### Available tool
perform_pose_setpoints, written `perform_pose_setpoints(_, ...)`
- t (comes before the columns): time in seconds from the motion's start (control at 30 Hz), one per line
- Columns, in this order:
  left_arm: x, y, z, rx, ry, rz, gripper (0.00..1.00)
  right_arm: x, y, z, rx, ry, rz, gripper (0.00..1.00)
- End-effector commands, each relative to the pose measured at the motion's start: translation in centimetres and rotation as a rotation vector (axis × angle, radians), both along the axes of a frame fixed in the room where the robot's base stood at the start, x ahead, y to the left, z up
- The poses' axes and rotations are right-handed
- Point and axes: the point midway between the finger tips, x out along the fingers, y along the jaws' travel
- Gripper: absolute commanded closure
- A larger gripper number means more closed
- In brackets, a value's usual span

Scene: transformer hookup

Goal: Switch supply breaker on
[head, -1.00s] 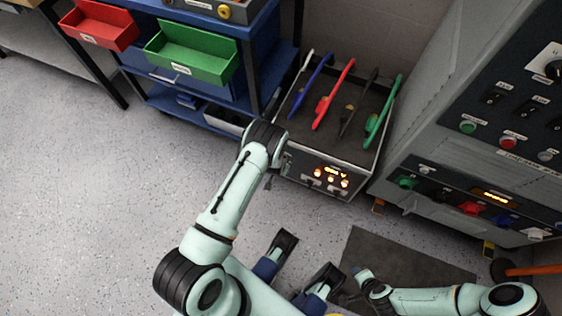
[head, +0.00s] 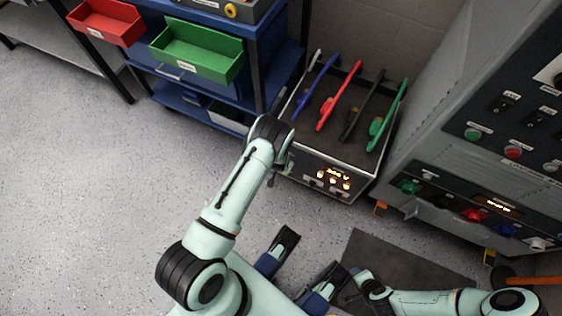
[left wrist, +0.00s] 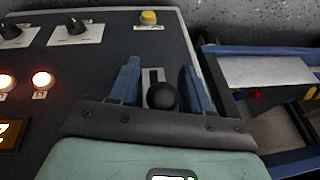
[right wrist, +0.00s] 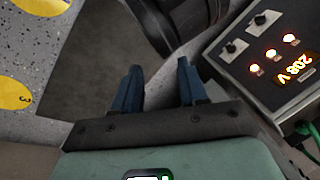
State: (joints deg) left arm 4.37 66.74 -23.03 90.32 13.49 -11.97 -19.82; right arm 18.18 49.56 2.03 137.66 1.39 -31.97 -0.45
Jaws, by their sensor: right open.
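The supply unit (head: 315,190) stands on the floor with lit orange lamps on its front. In the left wrist view, its panel (left wrist: 100,75) carries a black ball-ended lever (left wrist: 161,95) at a light slot, which looks like the breaker handle. My left gripper (left wrist: 163,80) is open, with one blue finger on each side of the ball and small gaps visible. In the head view, my left gripper is mostly hidden behind its wrist at the unit's left corner. My right gripper (right wrist: 159,68) is open and empty over a dark floor mat. The unit's display (right wrist: 292,68) reads 208 V.
Coloured-handled leads (head: 340,95) lie on top of the supply unit. A blue cart (head: 255,75) with red and green bins stands left of it. A large grey cabinet (head: 430,165) with switches stands to the right. The floor (head: 90,200) at left is clear.

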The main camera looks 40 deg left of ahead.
Motion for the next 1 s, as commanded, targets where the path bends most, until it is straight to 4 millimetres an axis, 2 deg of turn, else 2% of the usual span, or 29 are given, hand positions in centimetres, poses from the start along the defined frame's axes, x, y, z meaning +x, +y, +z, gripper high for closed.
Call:
perform_pose_setpoints(0.13,-0.1,-0.1,0.5,0.0,0.001,0.0,0.52,-0.2,0.1,0.2,0.002,0.004,0.001,0.57)
perform_pose_setpoints(0.27,-0.6,-0.5,2.2,-0.001,-0.001,0.0,0.52,-1.1,0.5,1.0,0.013,0.027,0.012,0.57)
perform_pose_setpoints(0.5,-2.1,-1.4,7.5,0.0,-0.002,-0.002,0.52,-3.8,1.9,3.2,0.049,0.098,0.042,0.57)
perform_pose_setpoints(0.7,-3.2,-2.2,10.9,0.0,-0.002,-0.002,0.52,-5.5,2.7,4.5,0.071,0.146,0.06,0.57)
perform_pose_setpoints(0.83,-3.7,-2.4,12.1,0.0,-0.001,0.0,0.52,-6.2,3.0,4.9,0.079,0.166,0.069,0.57)
perform_pose_setpoints(1.0,-3.9,-2.5,12.6,0.0,0.0,0.0,0.52,-6.5,3.1,5.0,0.082,0.173,0.071,0.57)
